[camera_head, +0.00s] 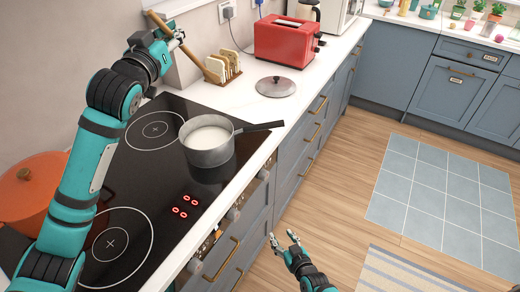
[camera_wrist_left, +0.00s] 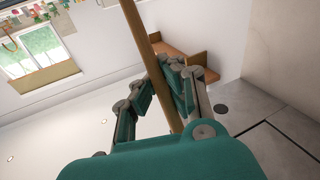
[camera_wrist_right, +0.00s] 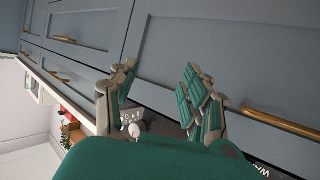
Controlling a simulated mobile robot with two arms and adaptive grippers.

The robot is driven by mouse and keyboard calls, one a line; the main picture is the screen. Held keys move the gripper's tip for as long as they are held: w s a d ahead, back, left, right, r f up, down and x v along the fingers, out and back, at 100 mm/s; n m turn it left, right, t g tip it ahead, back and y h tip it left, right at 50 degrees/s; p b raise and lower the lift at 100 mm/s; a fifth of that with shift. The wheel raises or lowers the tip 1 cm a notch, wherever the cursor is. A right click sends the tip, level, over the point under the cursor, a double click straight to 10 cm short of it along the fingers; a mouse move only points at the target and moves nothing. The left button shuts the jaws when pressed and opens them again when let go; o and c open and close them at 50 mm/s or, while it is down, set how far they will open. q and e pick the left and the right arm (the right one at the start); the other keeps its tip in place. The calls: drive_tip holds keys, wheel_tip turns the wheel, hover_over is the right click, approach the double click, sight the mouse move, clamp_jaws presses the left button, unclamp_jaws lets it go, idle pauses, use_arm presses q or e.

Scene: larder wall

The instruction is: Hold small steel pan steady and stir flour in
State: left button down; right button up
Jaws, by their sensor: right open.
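The small steel pan (camera_head: 207,151) sits upright on the black hob (camera_head: 160,185), its dark handle reaching right over the counter edge. Pale white contents (camera_head: 208,138) fill it; I cannot tell flour from liquid. My left gripper (camera_head: 172,38) is shut on a wooden stick-like utensil (camera_head: 198,66), behind and above the pan, apart from it. The utensil also shows between the fingers in the left wrist view (camera_wrist_left: 150,65). Its working end is not clear. My right gripper (camera_head: 290,243) is open and empty, low in front of the drawers, well away from the pan handle.
A lid (camera_head: 276,86) lies on the counter, near a bread rack (camera_head: 222,67) and a red toaster (camera_head: 287,40). Blue drawers with brass handles (camera_head: 222,259) face the open floor.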

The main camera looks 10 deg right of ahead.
drive_tip(key=w+r+m+t+h, duration=0.1)
drive_tip(key=w+r+t, duration=0.3)
drive_tip(key=r, duration=0.5)
drive_tip(key=w+r+m+t, duration=0.1)
drive_tip(key=w+r+t, duration=0.1)
drive_tip(key=w+r, duration=0.6)
drive_tip(key=m+t+h, duration=0.2)
drive_tip(key=m+h, duration=0.3)
drive_tip(key=m, duration=0.1)
approach(264, 129)
drive_tip(key=w+d+r, duration=0.2)
drive_tip(key=d+r, duration=0.1)
drive_tip(key=d, duration=0.2)
drive_tip(key=s+a+r+m+g+h, duration=0.15)
drive_tip(key=a+m+g, duration=0.5)
drive_tip(key=m, duration=0.65)
drive_tip(key=shift+t, duration=0.25)
drive_tip(key=x, duration=1)
drive_tip(key=shift+w+d, duration=0.15)
drive_tip(key=shift+w, duration=0.1)
drive_tip(key=shift+c, duration=0.4)
clamp_jaws()
